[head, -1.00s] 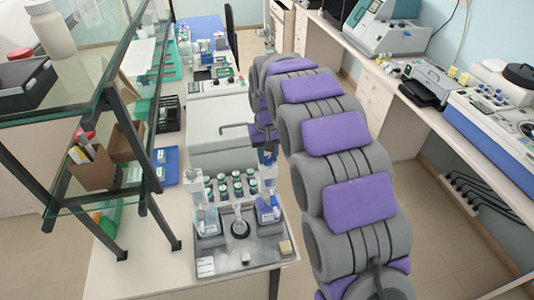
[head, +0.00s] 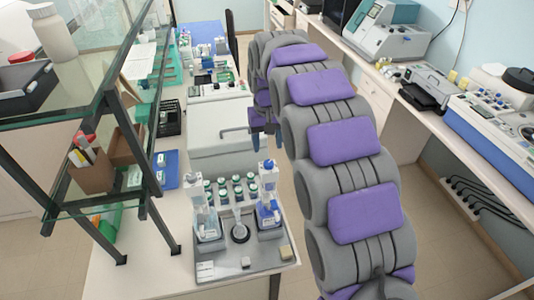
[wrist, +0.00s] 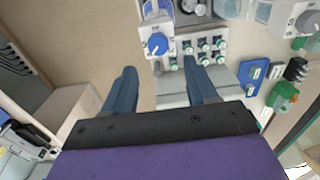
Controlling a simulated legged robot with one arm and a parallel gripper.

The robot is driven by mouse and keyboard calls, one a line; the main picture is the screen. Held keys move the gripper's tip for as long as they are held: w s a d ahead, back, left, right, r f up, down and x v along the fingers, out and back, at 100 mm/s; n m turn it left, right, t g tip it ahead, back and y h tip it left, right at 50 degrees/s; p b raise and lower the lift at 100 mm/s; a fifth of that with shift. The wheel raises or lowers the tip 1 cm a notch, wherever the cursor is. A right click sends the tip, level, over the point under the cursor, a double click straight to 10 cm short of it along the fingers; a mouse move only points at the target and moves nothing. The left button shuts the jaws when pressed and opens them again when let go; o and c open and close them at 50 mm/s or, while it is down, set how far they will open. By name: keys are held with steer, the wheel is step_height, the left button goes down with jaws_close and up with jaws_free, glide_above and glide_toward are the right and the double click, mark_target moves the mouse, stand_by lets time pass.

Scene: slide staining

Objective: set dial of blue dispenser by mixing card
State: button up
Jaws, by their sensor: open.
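The blue dispenser (head: 268,208) is a clear bottle with a white and blue head, upright at the right of a grey tray (head: 225,262). In the wrist view its blue round dial (wrist: 157,44) faces me; its setting is too small to read. A small white printed card (head: 205,269), perhaps the mixing card, lies at the tray's front left; its text is unreadable. My gripper (wrist: 159,66) is open and empty, its two blue fingers spread apart. The dial appears between and beyond the fingertips, not touching them. In the head view my gripper (head: 254,132) is behind and above the dispenser.
A similar dispenser (head: 206,215) with a grey dial (wrist: 309,20) stands at the tray's left. A cylinder on a dark round base (head: 240,232) stands between them. Several green-banded vials (head: 222,190) stand behind. A glass shelf (head: 75,110) rises at left; floor is open right of the bench.

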mark_target(267, 161)
step_height(267, 161, up, 11)
steer(key=shift+p, duration=0.3)
steer(key=shift+f, duration=0.15)
stand_by(0.3)
steer(key=s+d+f+m+g+b, duration=0.1)
steer(key=s+d+f+b, duration=0.4)
steer(key=s, duration=0.4)
steer(key=s+d+f+m+b, duration=0.1)
steer(key=s+d+f+b, duration=0.2)
steer(key=s+d+f, duration=0.35)
steer(key=s+d+f+b, duration=0.1)
steer(key=s+f+b, duration=0.1)
steer(key=s+f, duration=0.3)
steer(key=s+d+f+b, duration=0.2)
steer(key=s+f, duration=0.3)
steer(key=s, duration=0.6)
steer(key=s+d+f+m+b, duration=0.1)
steer(key=s+d+f+b, duration=0.1)
steer(key=s+f, duration=0.4)
steer(key=s+b, duration=0.1)
steer(key=s, duration=0.2)
steer(key=shift+g, duration=0.4)
steer(key=shift+r, duration=0.1)
steer(key=shift+c, duration=0.3)
